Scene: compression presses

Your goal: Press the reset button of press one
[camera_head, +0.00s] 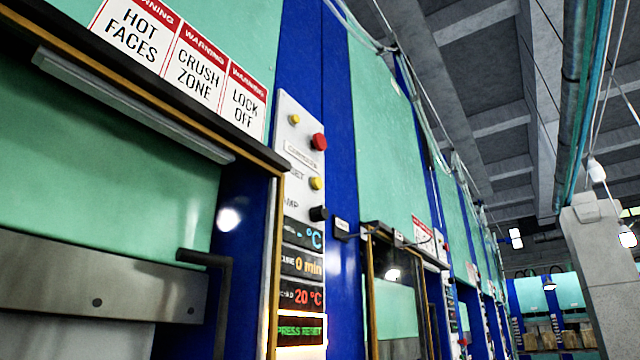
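A press (120,200) with a teal front fills the left side, close to me. Its narrow grey control panel (298,160) stands right of the door opening. On the panel are a small yellow button (295,119), a red button (318,141), a second yellow button (316,184) beside a partly hidden label ending in "SET", and a black knob (318,213). Displays below read "- °C", "0 min" and "20 °C"; the lowest display (300,331) appears to read "PRESS RESET". No press number is readable. Neither gripper is in view.
A dark metal handle (215,270) juts out at the door's right side. Warning signs (180,55) hang above the door. More teal and blue presses (400,170) recede rightward. A concrete pillar (600,260) and shelving with boxes (560,335) stand at far right.

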